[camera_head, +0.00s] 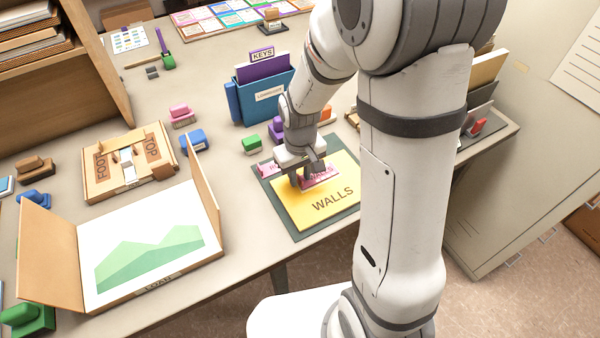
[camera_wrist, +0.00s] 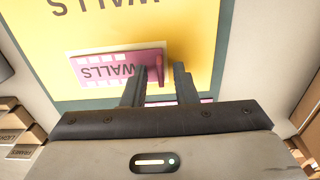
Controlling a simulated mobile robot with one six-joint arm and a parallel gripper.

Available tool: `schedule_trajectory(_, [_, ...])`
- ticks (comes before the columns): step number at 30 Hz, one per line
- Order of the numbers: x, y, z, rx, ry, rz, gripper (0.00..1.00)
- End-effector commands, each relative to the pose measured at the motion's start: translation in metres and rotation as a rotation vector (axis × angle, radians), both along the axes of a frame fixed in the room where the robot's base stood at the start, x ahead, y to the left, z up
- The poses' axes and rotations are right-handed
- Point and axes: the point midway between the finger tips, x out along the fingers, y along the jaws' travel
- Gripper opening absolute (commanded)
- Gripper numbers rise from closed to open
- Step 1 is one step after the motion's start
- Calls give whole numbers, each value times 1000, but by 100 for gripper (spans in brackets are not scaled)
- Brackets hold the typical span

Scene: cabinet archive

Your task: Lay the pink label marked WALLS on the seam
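The pink label marked WALLS (camera_head: 318,176) is at the upper part of a yellow sheet printed WALLS (camera_head: 312,206). In the wrist view the label (camera_wrist: 112,69) appears flat over the sheet, near its edge; I cannot tell whether it touches. The sheet rests on a dark green mat (camera_head: 341,222). My gripper (camera_head: 305,184) is down at the label. In the wrist view its two fingers (camera_wrist: 163,82) stand apart, with a pink upright part of the label between them and a gap beside the right finger. I cannot clearly make out the seam.
Another pink label (camera_head: 268,169) lies at the mat's left corner, partly hidden. A blue KEYS holder (camera_head: 264,95) and a green block (camera_head: 252,144) stand behind. An open box with a green picture (camera_head: 150,250) and a cardboard tray (camera_head: 130,165) are at left.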

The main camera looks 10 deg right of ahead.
Motion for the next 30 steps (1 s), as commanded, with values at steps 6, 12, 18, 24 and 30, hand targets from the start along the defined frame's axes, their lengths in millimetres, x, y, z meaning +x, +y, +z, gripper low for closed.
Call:
schedule_trajectory(6, [0,0,11,0,-1,0,26])
schedule_trajectory(12, [0,0,26,0,-1,0,26])
schedule_trajectory(18, [0,0,39,0,-1,0,26])
schedule_trajectory(24, [0,0,53,0,-1,0,26])
schedule_trajectory(30, [0,0,67,0,-1,0,26])
